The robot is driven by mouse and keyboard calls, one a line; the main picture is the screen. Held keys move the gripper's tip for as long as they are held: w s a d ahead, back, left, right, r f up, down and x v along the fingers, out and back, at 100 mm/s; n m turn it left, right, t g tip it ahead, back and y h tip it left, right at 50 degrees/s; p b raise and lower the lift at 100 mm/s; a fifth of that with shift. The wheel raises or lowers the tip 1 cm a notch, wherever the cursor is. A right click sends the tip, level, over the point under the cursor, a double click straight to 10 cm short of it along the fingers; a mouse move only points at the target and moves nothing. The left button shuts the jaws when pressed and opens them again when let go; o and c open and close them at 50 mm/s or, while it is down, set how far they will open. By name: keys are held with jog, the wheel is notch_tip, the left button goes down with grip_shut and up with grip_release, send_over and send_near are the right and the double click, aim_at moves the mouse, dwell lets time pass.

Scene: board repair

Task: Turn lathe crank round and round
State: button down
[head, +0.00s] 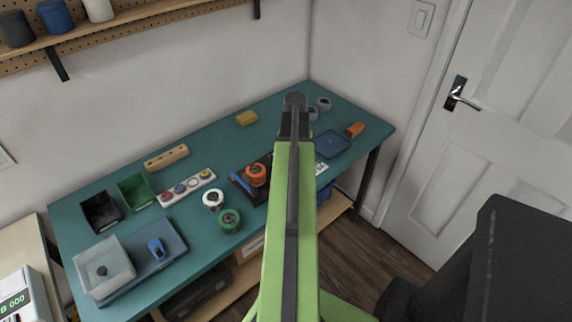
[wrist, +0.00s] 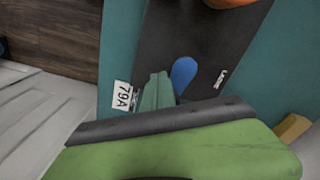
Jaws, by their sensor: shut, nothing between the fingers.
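The lathe appears to be a dark plate with an orange round part (head: 256,174) on top and a blue handle (head: 240,182) at its left. In the wrist view the dark plate (wrist: 215,45) carries small white lettering, and the orange part (wrist: 232,2) is cut off at the top edge. In the head view my green arm hides the gripper and part of the lathe.
A white 79A label (wrist: 121,96) lies beside the dark plate. A door (head: 500,110) stands right.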

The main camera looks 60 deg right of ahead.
jog(key=shift+r, duration=0.1)
notch_tip(320, 180, up, 6)
jog(key=p, duration=0.6)
